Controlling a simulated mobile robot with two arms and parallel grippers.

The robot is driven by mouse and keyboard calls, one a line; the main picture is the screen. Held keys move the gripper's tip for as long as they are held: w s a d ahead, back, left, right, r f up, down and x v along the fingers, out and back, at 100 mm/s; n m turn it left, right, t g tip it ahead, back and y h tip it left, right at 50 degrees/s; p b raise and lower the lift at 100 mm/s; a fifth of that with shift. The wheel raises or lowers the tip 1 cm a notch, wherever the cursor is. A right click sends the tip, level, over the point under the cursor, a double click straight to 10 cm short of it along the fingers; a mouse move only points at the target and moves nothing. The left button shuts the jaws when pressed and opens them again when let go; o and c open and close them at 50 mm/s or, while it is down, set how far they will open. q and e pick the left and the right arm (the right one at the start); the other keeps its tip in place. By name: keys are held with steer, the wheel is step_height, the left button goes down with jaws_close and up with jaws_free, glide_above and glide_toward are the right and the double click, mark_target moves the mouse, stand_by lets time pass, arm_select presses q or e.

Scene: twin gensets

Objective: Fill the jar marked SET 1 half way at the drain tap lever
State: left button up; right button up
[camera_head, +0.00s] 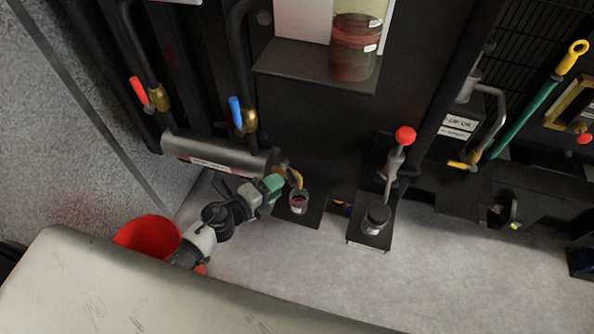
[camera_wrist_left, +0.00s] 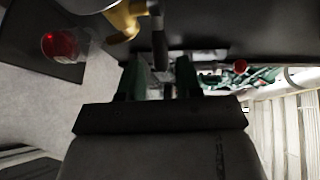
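A small clear jar (camera_head: 298,204) with dark red liquid in it stands on a black plate under the brass drain tap (camera_head: 292,176); its label is too small to read. The jar also shows at the upper left of the left wrist view (camera_wrist_left: 60,45), beside the brass tap (camera_wrist_left: 124,20). My left gripper (camera_head: 272,187) is right by the tap, just left of the jar. In the wrist view its green fingers (camera_wrist_left: 159,82) stand apart, with the dark tap lever (camera_wrist_left: 157,40) reaching toward the gap between them. Whether a finger touches the lever I cannot tell. My right gripper is not in view.
A second jar (camera_head: 376,220) stands on a black stand below a red-knobbed lever (camera_head: 405,136). A horizontal cylinder (camera_head: 222,156) lies above my left gripper. A red bucket (camera_head: 147,236) is on the floor at left. A large glass of reddish liquid (camera_head: 354,50) sits on a shelf.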

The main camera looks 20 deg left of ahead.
mark_target(289, 172)
arm_select(q)
steer(key=x, duration=0.7)
steer(key=shift+w, duration=0.2)
steer(key=shift+d, duration=0.15)
jaws_close()
